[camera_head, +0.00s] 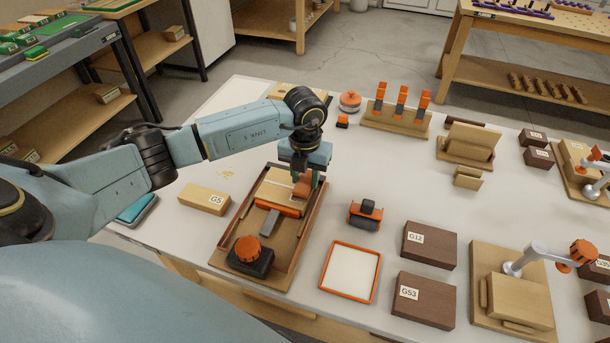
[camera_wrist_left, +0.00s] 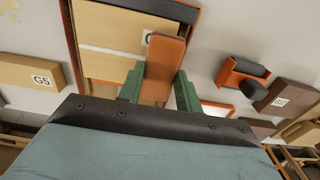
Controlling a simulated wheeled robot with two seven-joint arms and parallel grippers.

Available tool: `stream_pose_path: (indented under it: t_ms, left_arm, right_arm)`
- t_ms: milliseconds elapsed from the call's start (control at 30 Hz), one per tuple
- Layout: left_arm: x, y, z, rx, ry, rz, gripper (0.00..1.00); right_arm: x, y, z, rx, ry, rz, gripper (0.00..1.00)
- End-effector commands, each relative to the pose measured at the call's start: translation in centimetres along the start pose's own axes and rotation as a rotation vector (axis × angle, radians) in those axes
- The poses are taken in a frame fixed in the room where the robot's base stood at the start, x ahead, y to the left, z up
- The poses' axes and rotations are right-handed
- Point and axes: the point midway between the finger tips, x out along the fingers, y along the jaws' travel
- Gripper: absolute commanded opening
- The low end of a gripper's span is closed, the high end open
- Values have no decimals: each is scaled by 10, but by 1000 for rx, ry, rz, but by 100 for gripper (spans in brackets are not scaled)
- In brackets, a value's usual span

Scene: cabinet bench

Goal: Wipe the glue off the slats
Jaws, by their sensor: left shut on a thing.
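My left gripper (camera_head: 306,178) is shut on an orange-brown block (camera_wrist_left: 163,68), which also shows below the fingers in the head view (camera_head: 301,188). The green fingers (camera_wrist_left: 158,88) grip the block from both sides in the left wrist view. It is over the pale wooden slats (camera_wrist_left: 105,64), which lie in a brown-framed wooden tray (camera_head: 221,252); the slats also show in the head view (camera_head: 270,190). The block covers part of a white label on a slat. My right gripper is not in view.
A black clamp with an orange knob (camera_head: 247,250) sits in the tray's near end. A wooden block marked G5 (camera_head: 204,198) lies left of the tray. An orange-rimmed white tray (camera_head: 350,271), an orange-and-black tool (camera_head: 366,213) and dark boxes (camera_head: 428,243) stand right. Some table between them is bare.

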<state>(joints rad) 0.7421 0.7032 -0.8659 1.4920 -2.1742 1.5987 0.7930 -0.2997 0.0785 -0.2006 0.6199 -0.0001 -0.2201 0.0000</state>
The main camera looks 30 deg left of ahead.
Motion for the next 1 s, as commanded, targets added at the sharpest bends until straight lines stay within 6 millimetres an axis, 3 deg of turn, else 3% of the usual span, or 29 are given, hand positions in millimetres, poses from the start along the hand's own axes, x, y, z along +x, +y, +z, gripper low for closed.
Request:
stream_pose_path:
  t_ms: [1000]
  left_arm:
    - [15,0,0,0,0,0,16]
  right_arm:
    - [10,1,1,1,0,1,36]
